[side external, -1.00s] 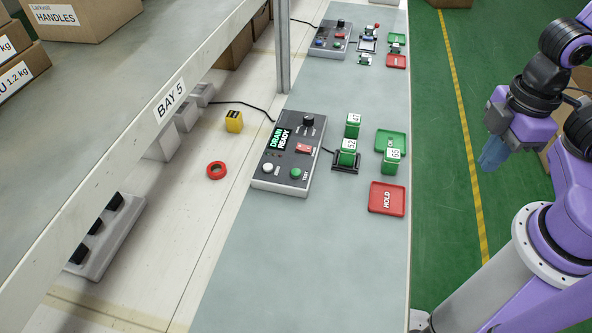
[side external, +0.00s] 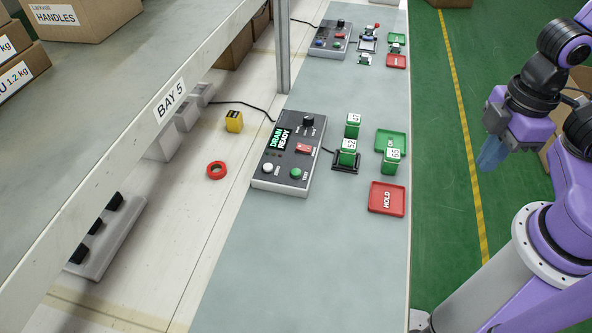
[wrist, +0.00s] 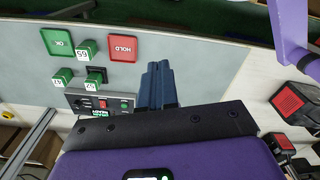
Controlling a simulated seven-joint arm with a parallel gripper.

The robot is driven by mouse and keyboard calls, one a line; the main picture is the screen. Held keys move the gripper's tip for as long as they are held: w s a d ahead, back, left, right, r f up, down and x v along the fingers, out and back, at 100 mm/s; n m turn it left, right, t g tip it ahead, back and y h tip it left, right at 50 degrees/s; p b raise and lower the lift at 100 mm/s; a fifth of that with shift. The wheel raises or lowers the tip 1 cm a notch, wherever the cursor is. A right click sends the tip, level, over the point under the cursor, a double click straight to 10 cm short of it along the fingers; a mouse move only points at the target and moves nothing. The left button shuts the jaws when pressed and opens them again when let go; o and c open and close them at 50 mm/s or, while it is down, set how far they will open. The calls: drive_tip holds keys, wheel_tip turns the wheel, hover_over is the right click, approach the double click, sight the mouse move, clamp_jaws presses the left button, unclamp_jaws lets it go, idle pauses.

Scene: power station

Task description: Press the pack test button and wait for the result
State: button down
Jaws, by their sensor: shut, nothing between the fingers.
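The tester box (side external: 290,150) stands on the grey bench mat, and its display (side external: 280,139) reads "DRAIN READY". A green button (side external: 296,173) marked TEST is at its front right, with a white button (side external: 267,168) to the left. A red rocker switch (side external: 303,148) and a black knob (side external: 308,120) sit above. Green pack 52 (side external: 347,152) stands in the black cradle beside the box. My gripper (side external: 490,157) is shut and empty, off to the right of the bench; its blue fingers show in the wrist view (wrist: 160,82), partly covering the view near the tester.
Green packs 47 (side external: 353,125) and 65 (side external: 391,160) stand near the cradle. A green OK tray (side external: 398,138) and a red HOLD tray (side external: 374,197) lie at the bench's right edge. The front mat is clear.

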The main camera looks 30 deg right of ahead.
drive_tip(key=w+a+f+n+t+y, duration=0.1)
drive_tip(key=w+a+f+t+y, duration=0.35)
drive_tip(key=w+a, duration=1.05)
drive_tip(key=t, duration=0.4)
hover_over(299, 174)
wheel_tip(299, 174, down, 8)
drive_tip(key=shift+f+n+h, duration=0.2)
drive_tip(key=shift+n+h, duration=0.2)
drive_tip(key=shift+h, duration=0.05)
drive_tip(key=shift+g, duration=0.25)
drive_tip(key=shift+f, duration=0.1)
drive_tip(key=shift+f, duration=4.3)
drive_tip(key=shift+f, duration=0.15)
drive_tip(key=shift+f, duration=0.25)
